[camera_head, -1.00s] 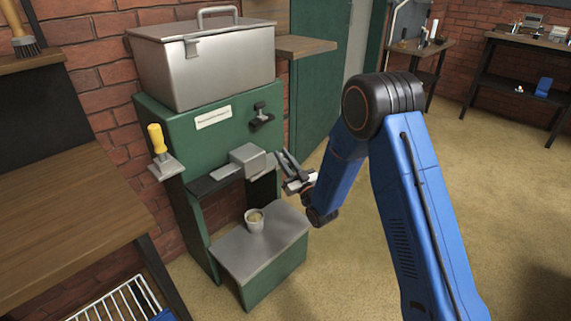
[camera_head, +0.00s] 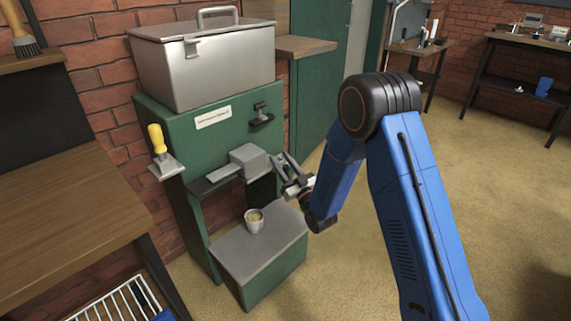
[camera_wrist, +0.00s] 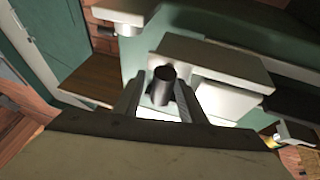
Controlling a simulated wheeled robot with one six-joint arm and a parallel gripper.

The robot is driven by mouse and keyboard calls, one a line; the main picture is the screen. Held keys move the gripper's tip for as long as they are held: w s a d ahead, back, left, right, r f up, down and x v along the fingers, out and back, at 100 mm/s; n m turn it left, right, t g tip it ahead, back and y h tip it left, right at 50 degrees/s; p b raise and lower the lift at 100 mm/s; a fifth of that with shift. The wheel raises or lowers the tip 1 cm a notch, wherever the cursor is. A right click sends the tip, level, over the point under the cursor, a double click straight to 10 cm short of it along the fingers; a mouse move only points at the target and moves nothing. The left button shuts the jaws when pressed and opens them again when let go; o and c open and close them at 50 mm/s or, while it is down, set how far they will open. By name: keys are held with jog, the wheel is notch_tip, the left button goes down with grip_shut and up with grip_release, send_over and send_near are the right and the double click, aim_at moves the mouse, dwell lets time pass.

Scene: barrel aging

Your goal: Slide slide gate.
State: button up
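The slide gate (camera_head: 225,173) is a flat grey plate running through a grey block (camera_head: 249,159) on the front of a green machine. A dark cylindrical knob (camera_wrist: 163,86) shows in the wrist view in front of a pale flat plate (camera_wrist: 207,60), seemingly the gate's handle end. My gripper (camera_head: 278,164) is at the right end of the gate. In the wrist view its two fingers (camera_wrist: 158,100) stand apart on either side of the knob, with a gap at the left. The knob is hard to make out in the head view.
A steel lidded box (camera_head: 205,65) sits on top of the green machine (camera_head: 180,125). A small cup (camera_head: 254,222) stands on the grey-topped lower step (camera_head: 240,252). A yellow-handled tool (camera_head: 156,138) is at the left side. A wooden bench (camera_head: 70,210) is at the left; open floor lies right.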

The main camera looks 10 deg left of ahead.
aim_at(288, 169)
jog(key=shift+v, duration=3)
